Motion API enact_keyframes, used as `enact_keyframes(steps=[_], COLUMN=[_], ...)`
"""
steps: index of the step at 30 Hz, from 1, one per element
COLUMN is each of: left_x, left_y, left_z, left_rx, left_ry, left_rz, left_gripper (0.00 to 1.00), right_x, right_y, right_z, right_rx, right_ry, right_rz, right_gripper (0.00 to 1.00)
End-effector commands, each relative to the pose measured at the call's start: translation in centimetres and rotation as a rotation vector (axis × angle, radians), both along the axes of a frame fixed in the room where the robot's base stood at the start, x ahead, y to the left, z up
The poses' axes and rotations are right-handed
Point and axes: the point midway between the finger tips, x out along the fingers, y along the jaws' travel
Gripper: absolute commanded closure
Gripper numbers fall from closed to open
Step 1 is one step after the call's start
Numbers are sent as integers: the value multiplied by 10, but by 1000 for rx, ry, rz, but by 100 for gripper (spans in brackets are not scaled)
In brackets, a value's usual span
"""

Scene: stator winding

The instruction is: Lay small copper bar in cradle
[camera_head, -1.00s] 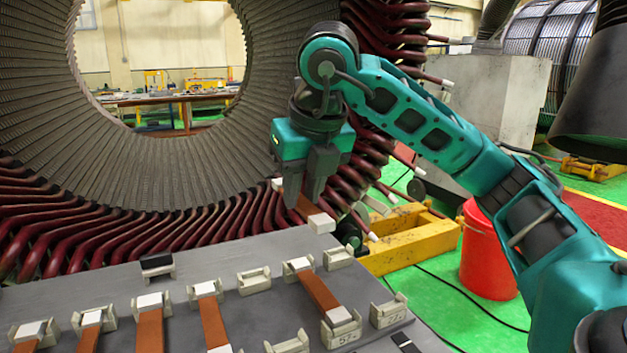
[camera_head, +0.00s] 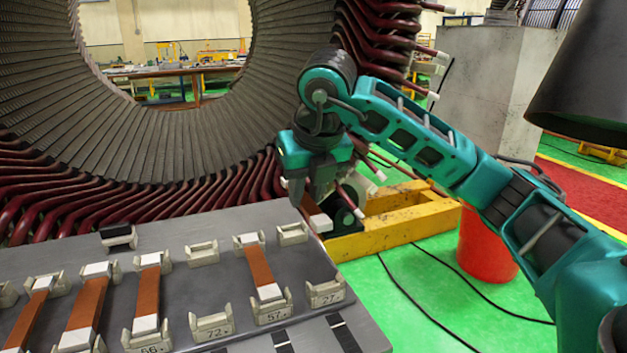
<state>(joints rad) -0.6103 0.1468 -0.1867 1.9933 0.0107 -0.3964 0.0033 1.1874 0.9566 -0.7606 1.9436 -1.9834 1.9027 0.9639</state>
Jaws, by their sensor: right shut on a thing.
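My right gripper (camera_head: 316,202) is shut on a small copper bar (camera_head: 307,205) with white ends. The near white end (camera_head: 320,223) points toward me, and the gripper hides much of the bar. The bar is held above the back right edge of the grey table, beyond the cradles. The cradle marked 27 has an empty back holder (camera_head: 292,233) and an empty front holder (camera_head: 326,292). Another empty pair is the back holder (camera_head: 201,253) and the front holder marked 72 (camera_head: 212,325). My left gripper is not in view.
A copper bar (camera_head: 260,265) lies in the cradle marked 57, and several more lie to the left on the grey table (camera_head: 180,228). The large stator (camera_head: 110,120) stands behind. A yellow stand (camera_head: 390,225) and red bucket (camera_head: 484,250) are right of the table.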

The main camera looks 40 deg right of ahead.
Motion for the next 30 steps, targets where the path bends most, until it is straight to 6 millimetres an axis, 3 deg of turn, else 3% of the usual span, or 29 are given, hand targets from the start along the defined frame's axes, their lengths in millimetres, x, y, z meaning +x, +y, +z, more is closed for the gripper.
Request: enact_keyframes(steps=[13, 30], left_x=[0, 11], left_y=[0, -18], left_z=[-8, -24], left_rx=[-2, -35], left_ry=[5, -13], left_rz=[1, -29], left_gripper=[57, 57], right_x=[2, 2], right_y=[1, 1], right_z=[-15, -71], right_rx=[1, 1], right_ry=[0, 0], right_rz=[2, 0], right_gripper=[100, 100])
